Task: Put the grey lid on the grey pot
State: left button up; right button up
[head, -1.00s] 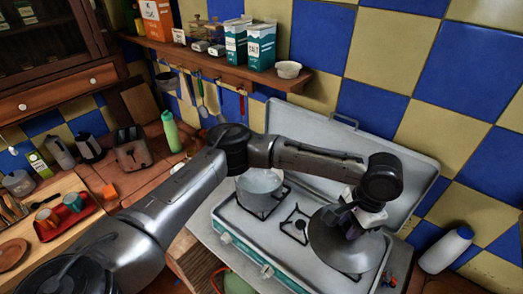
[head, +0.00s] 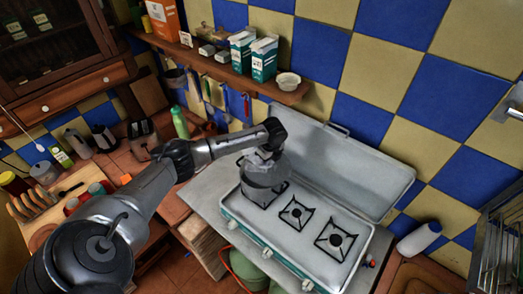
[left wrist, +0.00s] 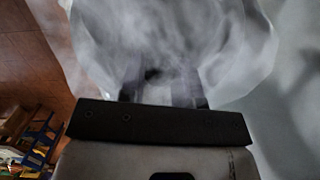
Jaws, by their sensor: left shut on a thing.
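My left gripper (head: 266,155) is shut on the grey lid (head: 266,174) and holds it from above, over the left burner of the stove. The grey pot (head: 262,188) stands on that burner, mostly hidden under the lid. I cannot tell whether the lid touches the pot's rim. In the left wrist view the lid (left wrist: 215,50) fills the upper middle, blurred by steam, with the dark fingers (left wrist: 165,88) of my left gripper at it. My right gripper is not in view.
The camp stove (head: 318,262) has two bare burners (head: 297,213) right of the pot, and its raised cover (head: 345,165) stands behind. A shelf (head: 225,68) with boxes and hanging utensils is above. A white bottle (head: 418,240) lies at the right.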

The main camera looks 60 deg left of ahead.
pick_arm(q)
jog(key=shift+s+a+f+m, duration=0.1)
jog(key=shift+s+a+m, duration=0.1)
jog(key=shift+s+a, duration=0.3)
jog(key=shift+s+a+m, duration=0.2)
jog(key=shift+a, duration=0.45)
jog(key=shift+f+b, duration=1.5)
jog(key=shift+b, duration=0.25)
jog(key=shift+a+p, duration=0.1)
jog(key=shift+p, duration=0.2)
jog(key=shift+p, duration=0.35)
jog(key=shift+f, duration=0.35)
dwell(0.3)
dwell(0.5)
jog(key=shift+f+p, duration=0.1)
jog(key=shift+p, duration=0.25)
